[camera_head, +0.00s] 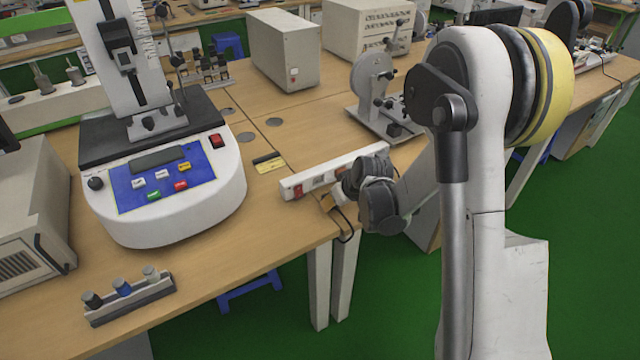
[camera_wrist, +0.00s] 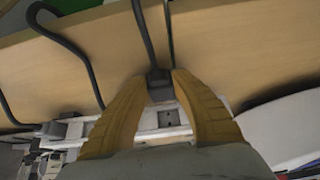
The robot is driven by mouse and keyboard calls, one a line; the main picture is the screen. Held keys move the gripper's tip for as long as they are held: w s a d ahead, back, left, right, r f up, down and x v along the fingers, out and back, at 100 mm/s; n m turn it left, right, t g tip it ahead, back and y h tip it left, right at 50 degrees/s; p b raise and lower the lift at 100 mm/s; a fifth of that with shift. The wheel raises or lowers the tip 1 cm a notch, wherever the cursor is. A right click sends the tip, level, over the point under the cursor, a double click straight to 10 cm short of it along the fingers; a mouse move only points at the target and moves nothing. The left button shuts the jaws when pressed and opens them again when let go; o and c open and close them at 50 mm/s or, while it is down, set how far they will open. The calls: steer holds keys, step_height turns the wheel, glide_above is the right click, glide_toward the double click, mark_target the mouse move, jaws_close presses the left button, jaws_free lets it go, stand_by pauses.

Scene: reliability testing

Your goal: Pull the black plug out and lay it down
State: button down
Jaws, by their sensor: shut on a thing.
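In the wrist view, the black plug (camera_wrist: 159,84) is held between the two orange-yellow fingertips of my gripper (camera_wrist: 158,78), with its dark cable running up across the table edge. The white power strip (camera_wrist: 172,133) lies behind the fingers, with an open socket showing below the plug. I cannot tell whether the plug's pins are clear of the strip. In the head view, the power strip (camera_head: 322,177) lies near the table edge. My gripper (camera_head: 328,203) is at its near side, mostly hidden by my wrist, and the plug cannot be made out there.
A second dark plug (camera_wrist: 54,129) with a cable sits at the strip's left in the wrist view. A white test machine (camera_head: 165,190) stands left of the strip. A hand-wheel device (camera_head: 377,85) stands behind it. A yellow-black card (camera_head: 269,162) lies beside it. Bare tabletop (camera_head: 265,215) lies in front.

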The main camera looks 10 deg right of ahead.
steer(key=shift+f, duration=0.15)
steer(key=c, duration=1.1)
jaws_free()
steer(key=shift+o, duration=0.2)
steer(key=v, duration=1.2)
